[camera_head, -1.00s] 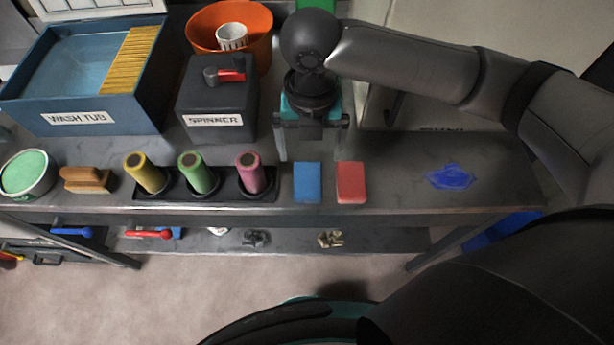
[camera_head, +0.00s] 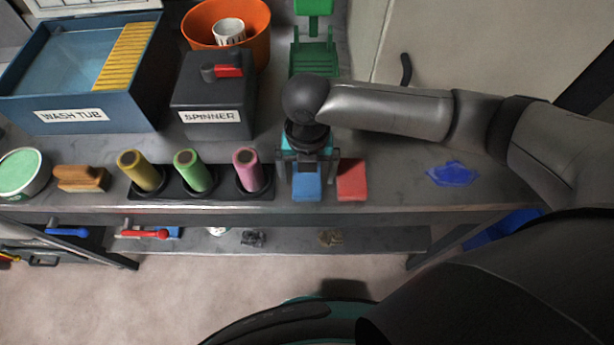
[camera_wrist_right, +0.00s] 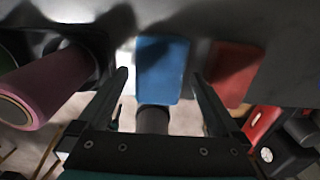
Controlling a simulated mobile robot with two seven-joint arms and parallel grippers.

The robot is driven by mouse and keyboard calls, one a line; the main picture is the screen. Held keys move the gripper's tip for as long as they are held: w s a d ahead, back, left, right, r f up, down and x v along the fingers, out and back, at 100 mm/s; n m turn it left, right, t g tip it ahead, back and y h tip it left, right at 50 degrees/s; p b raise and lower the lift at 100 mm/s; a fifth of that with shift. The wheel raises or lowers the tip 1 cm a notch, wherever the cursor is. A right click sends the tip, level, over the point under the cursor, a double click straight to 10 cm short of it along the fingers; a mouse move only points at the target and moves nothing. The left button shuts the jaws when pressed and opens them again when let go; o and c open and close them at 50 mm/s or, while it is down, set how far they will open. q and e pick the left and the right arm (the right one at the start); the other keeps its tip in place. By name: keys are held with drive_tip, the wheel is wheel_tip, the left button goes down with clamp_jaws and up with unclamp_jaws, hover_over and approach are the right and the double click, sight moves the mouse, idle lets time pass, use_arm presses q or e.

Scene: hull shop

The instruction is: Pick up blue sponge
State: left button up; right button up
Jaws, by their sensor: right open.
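The blue sponge (camera_head: 306,186) lies flat near the front edge of the bench, just left of a red sponge (camera_head: 351,181). My right gripper (camera_head: 306,180) is above the blue sponge, with its fingers pointing down and one on each side of it. In the right wrist view the blue sponge (camera_wrist_right: 162,68) shows between the two open fingers (camera_wrist_right: 160,85), and the red sponge (camera_wrist_right: 232,72) is beyond the right finger. Nothing is held. The gripper covers the far part of the blue sponge in the head view. My left gripper is not in view.
A black holder with yellow, green and pink rollers (camera_head: 247,170) stands to the left. Behind are the spinner box (camera_head: 214,95), wash tub (camera_head: 80,115) and orange bucket (camera_head: 262,40). A crumpled blue cloth (camera_head: 453,174) lies right, with bare bench around it.

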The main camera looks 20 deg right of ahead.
sight(307, 178)
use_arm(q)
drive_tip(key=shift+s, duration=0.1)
use_arm(e)
drive_tip(key=shift+c, duration=0.4)
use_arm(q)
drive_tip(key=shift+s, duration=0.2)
use_arm(e)
drive_tip(key=c, duration=1.2)
use_arm(q)
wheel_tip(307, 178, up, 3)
drive_tip(key=p, duration=0.3)
use_arm(e)
wheel_tip(307, 178, up, 20)
drive_tip(key=shift+r, duration=0.1)
